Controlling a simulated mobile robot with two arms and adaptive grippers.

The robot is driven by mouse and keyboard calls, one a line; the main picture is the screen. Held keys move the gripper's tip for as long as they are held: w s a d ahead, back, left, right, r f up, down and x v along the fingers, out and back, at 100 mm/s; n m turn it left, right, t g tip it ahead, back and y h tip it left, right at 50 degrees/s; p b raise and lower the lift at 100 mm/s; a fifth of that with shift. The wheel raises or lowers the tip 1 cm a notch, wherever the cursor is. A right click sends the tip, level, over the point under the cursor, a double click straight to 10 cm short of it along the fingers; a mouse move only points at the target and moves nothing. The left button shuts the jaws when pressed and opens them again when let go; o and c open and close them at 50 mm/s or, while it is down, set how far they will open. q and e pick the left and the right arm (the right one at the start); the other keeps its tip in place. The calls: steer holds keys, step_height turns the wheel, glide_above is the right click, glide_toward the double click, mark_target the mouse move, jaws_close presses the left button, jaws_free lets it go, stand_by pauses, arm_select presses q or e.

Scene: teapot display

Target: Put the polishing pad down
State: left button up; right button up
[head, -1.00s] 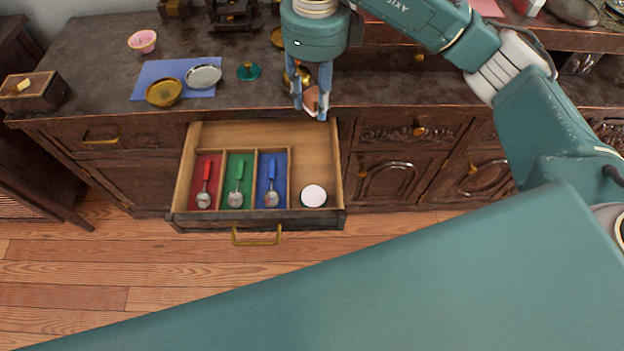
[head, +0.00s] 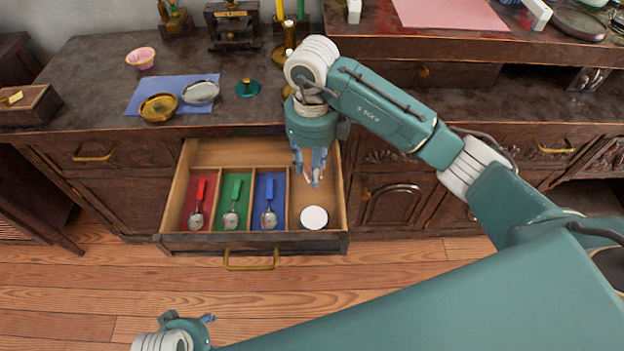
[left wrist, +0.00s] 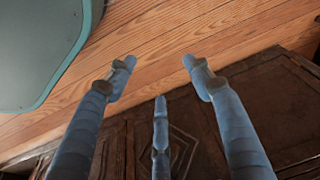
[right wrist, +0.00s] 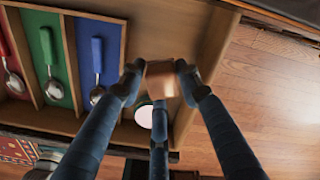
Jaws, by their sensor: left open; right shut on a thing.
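The polishing pad (right wrist: 160,80) is a small copper-brown block between the fingertips of my right gripper (right wrist: 158,82). My right gripper (head: 312,180) points down over the open drawer's right compartment (head: 328,188). The pad is hard to make out in the head view, and I cannot tell whether it touches the drawer floor. A round white-topped tin (head: 314,217) stands at the front of that compartment, partly hidden by a finger in the right wrist view (right wrist: 146,116). My left gripper (head: 206,319) is open and empty, low at the bottom left; its fingers (left wrist: 157,65) show over the floor.
Red, green and blue drawer compartments each hold a spoon-like tool with a matching handle (head: 200,190). On the counter, a gold dish (head: 158,107) and a silver dish (head: 200,92) rest on a blue cloth (head: 135,98). A green item (head: 247,88) stands beside them.

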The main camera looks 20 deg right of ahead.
step_height(320, 180, down, 4)
steer(key=shift+s+r+b, duration=0.1)
steer(key=shift+r+b, duration=0.05)
steer(key=shift+b, duration=0.15)
arm_select(q)
step_height(320, 180, up, 2)
steer(key=shift+w+r, duration=0.1)
steer(key=shift+r, duration=0.1)
arm_select(e)
steer(key=shift+f, duration=0.35)
steer(key=shift+f, duration=0.1)
steer(key=o, duration=1)
arm_select(q)
steer(key=shift+r, duration=0.35)
